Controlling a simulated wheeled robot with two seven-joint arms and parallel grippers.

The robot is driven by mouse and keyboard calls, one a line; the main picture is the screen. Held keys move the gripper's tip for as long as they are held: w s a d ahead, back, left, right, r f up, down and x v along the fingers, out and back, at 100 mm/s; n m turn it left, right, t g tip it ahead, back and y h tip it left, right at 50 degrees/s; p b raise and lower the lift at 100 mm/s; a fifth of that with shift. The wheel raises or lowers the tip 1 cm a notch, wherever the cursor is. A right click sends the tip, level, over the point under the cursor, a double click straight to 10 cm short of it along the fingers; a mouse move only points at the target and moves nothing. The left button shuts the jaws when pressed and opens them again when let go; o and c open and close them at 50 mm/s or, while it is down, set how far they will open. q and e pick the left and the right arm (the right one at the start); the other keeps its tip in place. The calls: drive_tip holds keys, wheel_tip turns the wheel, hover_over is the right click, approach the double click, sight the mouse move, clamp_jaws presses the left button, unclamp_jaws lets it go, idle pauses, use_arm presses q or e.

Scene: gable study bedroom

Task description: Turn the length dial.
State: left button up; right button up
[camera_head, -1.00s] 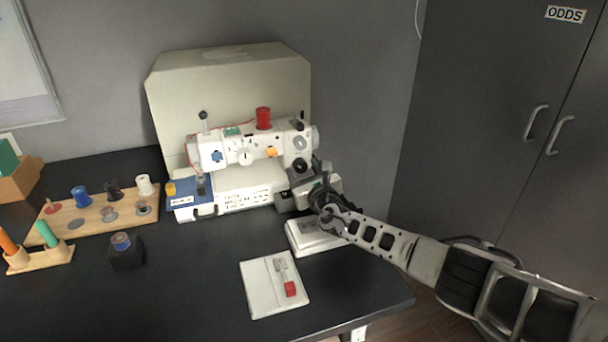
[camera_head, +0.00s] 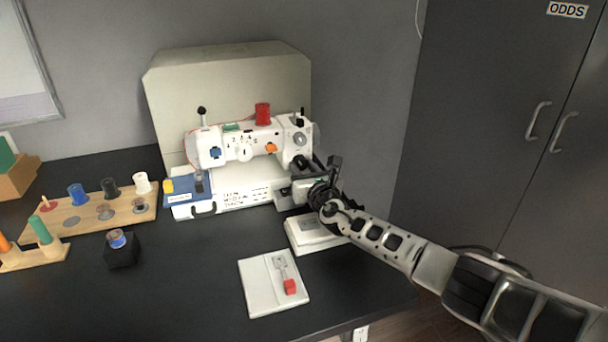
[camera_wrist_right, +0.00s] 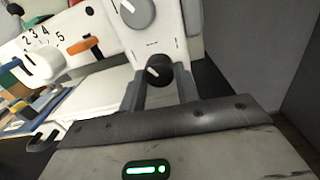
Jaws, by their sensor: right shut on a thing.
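The white sewing machine (camera_head: 228,148) stands at the back of the black desk. A black dial (camera_wrist_right: 157,72) with a pale pointer mark is on its right end; no label on it is readable. The dial also shows in the head view (camera_head: 301,162). My right gripper (camera_wrist_right: 160,88) is shut on this black dial, a finger on each side. In the head view my right gripper (camera_head: 305,172) reaches the machine from the right. A white numbered dial (camera_wrist_right: 45,64), an orange lever (camera_wrist_right: 83,45) and a grey dial (camera_wrist_right: 136,10) are nearby, untouched. My left gripper is out of view.
A white box-like pedal (camera_head: 312,236) lies under my right wrist. A wooden spool rack (camera_head: 85,222) and a black block (camera_head: 121,255) are at left. Dark cabinets (camera_head: 490,130) stand at right.

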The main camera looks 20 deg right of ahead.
drive_tip(key=m+b, duration=0.2)
drive_tip(key=m, duration=0.1)
drive_tip(key=shift+f, duration=0.25)
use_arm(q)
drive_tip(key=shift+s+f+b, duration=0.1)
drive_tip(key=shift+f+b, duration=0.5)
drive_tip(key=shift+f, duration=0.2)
use_arm(e)
drive_tip(key=shift+a+r+m, duration=0.1)
drive_tip(key=shift+m, duration=1.3)
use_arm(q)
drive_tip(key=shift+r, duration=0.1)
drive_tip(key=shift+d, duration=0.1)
use_arm(e)
drive_tip(key=o, duration=1)
drive_tip(key=shift+c, duration=0.2)
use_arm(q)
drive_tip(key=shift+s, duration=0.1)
